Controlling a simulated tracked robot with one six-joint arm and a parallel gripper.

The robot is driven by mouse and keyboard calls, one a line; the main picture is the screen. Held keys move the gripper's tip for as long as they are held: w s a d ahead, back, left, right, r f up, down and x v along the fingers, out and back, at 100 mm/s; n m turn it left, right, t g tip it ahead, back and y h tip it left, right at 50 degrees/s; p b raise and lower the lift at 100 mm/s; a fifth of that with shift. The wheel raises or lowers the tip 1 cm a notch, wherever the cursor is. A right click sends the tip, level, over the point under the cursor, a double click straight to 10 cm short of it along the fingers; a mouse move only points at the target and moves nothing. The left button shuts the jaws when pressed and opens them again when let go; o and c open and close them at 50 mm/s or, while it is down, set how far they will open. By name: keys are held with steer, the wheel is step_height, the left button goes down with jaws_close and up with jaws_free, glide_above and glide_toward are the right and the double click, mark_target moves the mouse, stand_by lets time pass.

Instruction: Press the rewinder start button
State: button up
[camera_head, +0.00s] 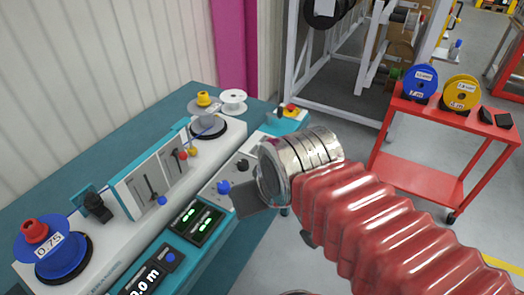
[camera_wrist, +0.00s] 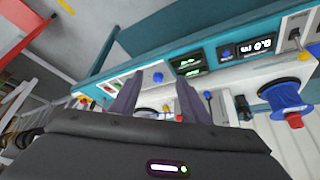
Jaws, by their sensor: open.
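The rewinder (camera_head: 150,230) is a white and teal bench machine on the left in the head view. Its control panel has a blue knob (camera_head: 223,187), a black knob (camera_head: 243,165) and a display with green digits (camera_head: 197,222). I cannot make out which control is the start button; part of the panel is hidden behind my gripper. My gripper (camera_head: 245,203) is over the panel's right edge, seen only partly. In the wrist view my gripper (camera_wrist: 157,88) is open and empty, its dark fingers pointing at the panel, with the blue knob (camera_wrist: 158,77) between them.
A blue reel (camera_head: 62,255) sits at the machine's near left end. A grey spool (camera_head: 208,127) is at the far end, near a red button on a yellow base (camera_head: 291,109). A red cart (camera_head: 440,130) with reels stands right. Open floor lies between.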

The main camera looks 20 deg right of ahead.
jaws_close()
stand_by(0.3)
stand_by(1.1)
